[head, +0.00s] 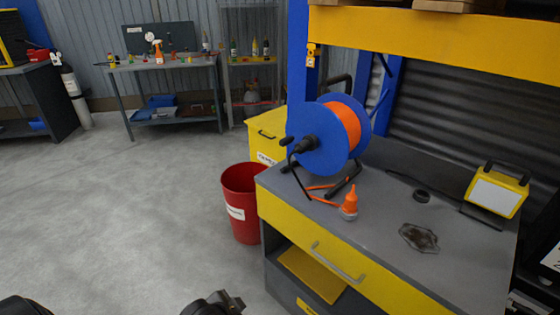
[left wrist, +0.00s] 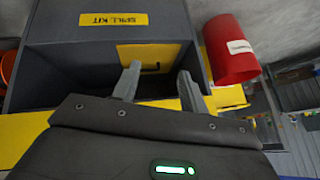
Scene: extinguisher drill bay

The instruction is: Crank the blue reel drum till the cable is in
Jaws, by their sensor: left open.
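The blue reel drum (head: 318,160) stands upright on the grey bench top, on a black stand. Orange cable (head: 345,126) is wound on it, and a loose orange stretch (head: 322,199) lies on the bench at its foot. A black crank knob (head: 287,141) sticks out left from the drum's near face. My left gripper (left wrist: 160,78) is open and empty in the left wrist view, in front of the bench's lower compartment. In the head view, a dark part of it (head: 214,303) shows at the bottom edge, below and left of the drum, apart from it. My right gripper is out of view.
A red bin (head: 242,205) stands left of the bench. The floor farther left is clear.

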